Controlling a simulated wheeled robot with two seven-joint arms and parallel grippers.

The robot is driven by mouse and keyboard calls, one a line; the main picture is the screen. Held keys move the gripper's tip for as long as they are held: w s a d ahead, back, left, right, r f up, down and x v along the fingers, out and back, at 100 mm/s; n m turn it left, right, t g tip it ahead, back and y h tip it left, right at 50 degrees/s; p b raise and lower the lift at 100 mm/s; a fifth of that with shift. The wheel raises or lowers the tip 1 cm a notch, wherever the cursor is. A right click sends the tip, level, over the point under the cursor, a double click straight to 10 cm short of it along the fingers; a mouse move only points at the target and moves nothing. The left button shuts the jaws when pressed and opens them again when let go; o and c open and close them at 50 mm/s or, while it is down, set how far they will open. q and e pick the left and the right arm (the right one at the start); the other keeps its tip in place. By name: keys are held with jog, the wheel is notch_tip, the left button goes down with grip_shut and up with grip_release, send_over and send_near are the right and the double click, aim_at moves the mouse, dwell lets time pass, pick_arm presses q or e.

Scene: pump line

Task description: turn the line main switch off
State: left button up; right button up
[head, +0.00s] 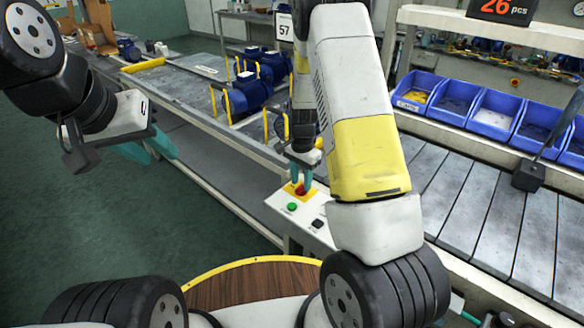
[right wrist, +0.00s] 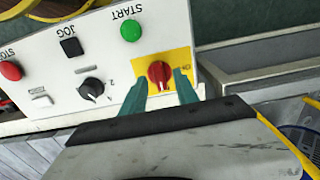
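The main switch is a red rotary knob (right wrist: 159,74) on a yellow plate (right wrist: 176,60). It sits on a light control panel (head: 276,205) and also shows in the head view (head: 300,190). In the right wrist view its pale mark runs roughly up and down the picture. My right gripper (right wrist: 160,80) is open, with its teal fingertips on either side of the knob and a visible gap to it. The right gripper (head: 301,178) comes down from above in the head view. My left gripper (head: 162,158) is raised at the upper left, open and empty.
Near the knob are a green START button (right wrist: 131,30), a black JOG button (right wrist: 71,47), a black selector (right wrist: 91,88) and a red STOP button (right wrist: 10,71). Blue pumps (head: 247,92) stand on the line behind. Blue bins (head: 494,113) line the right. A round wooden top (head: 250,284) is in front.

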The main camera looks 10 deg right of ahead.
jog(key=shift+f, duration=0.7)
grip_shut()
